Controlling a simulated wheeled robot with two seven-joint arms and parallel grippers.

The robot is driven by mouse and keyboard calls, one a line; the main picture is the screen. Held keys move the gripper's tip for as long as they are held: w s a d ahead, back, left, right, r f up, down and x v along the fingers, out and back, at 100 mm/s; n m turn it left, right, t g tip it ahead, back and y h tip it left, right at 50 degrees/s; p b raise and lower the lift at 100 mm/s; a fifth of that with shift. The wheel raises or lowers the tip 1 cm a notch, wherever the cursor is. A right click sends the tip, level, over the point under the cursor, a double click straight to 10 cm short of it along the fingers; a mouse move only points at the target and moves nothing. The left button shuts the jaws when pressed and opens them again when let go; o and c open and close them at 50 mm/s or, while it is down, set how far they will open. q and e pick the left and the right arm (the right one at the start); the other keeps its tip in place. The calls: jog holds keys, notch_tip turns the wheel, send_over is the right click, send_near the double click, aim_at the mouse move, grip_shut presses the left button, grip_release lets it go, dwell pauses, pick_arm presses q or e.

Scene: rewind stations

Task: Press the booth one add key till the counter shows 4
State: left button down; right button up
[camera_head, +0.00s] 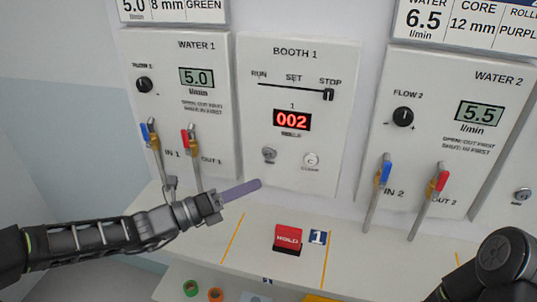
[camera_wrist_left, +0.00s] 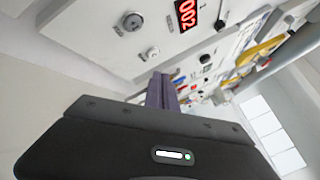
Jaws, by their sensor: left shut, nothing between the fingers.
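The booth 1 panel (camera_head: 290,205) stands upright in the middle of the head view. Its red counter (camera_head: 292,120) reads 002, and it also shows turned in the wrist view (camera_wrist_left: 182,15). Below the counter are a small grey round key (camera_head: 268,154) at left, its marking too small to read, and a white key marked C (camera_head: 311,160) at right. My left gripper (camera_head: 258,184), with purple fingers, is shut and empty. Its tips appear below and left of the grey key, apart from it; the fingers also show in the wrist view (camera_wrist_left: 160,88). My right gripper is not seen.
The water 1 panel (camera_head: 205,95) with blue and red valve levers is at left. The water 2 panel (camera_head: 440,90) is at right. A red HOLD block (camera_head: 288,238) sits on the white ledge below booth 1. A run-set-stop slider (camera_head: 328,94) stands at stop.

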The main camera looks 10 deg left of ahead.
aim_at(269, 154)
pick_arm(q)
jog(key=shift+w, duration=0.1)
dwell(0.3)
jog(key=w+b, duration=0.4)
jog(key=w, duration=0.4)
jog(key=shift+w+d+b, duration=0.25)
jog(key=shift+w+b, duration=0.05)
jog(key=shift+b, duration=0.1)
dwell(1.7)
jog(key=shift+w+p, duration=0.45)
jog(key=shift+p, duration=0.1)
